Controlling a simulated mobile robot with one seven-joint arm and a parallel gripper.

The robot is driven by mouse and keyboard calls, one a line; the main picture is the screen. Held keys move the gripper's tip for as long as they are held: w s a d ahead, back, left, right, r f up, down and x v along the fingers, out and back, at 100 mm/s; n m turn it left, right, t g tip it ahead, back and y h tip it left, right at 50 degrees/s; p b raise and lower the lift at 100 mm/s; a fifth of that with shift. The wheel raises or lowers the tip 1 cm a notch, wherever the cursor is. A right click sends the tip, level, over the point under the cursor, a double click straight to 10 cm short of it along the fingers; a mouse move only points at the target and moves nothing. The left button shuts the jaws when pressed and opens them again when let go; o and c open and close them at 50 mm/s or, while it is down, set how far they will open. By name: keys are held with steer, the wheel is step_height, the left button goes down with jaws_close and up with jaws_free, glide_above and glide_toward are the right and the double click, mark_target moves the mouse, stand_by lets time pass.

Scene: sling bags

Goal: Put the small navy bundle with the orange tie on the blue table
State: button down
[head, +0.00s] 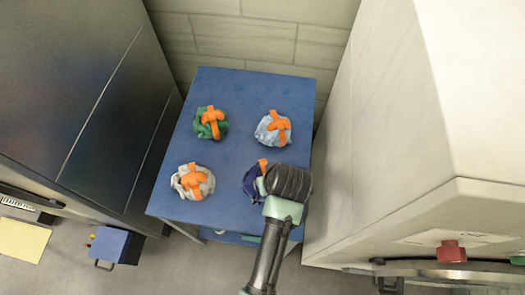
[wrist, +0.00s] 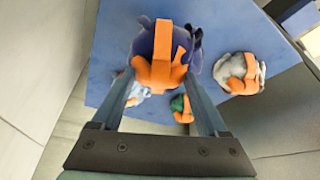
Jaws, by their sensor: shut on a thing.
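The small navy bundle (head: 252,184) with the orange tie is at the front right of the blue table (head: 235,150), partly hidden by my gripper (head: 268,184) in the head view. In the wrist view the navy bundle (wrist: 184,30) sits between my two fingertips (wrist: 163,72), with its orange tie (wrist: 162,58) facing the camera. My gripper is shut on it. I cannot tell whether the bundle touches the table top or is just above it.
A green bundle (head: 210,123), a light blue bundle (head: 273,129) and a grey-white bundle (head: 193,182), all with orange ties, lie on the table. Tall cabinets stand left (head: 80,90) and right (head: 400,130). The table's middle is clear.

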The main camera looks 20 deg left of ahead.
steer(key=shift+s+f, duration=0.1)
steer(key=shift+f, duration=2.9)
steer(key=shift+f, duration=0.15)
jaws_free()
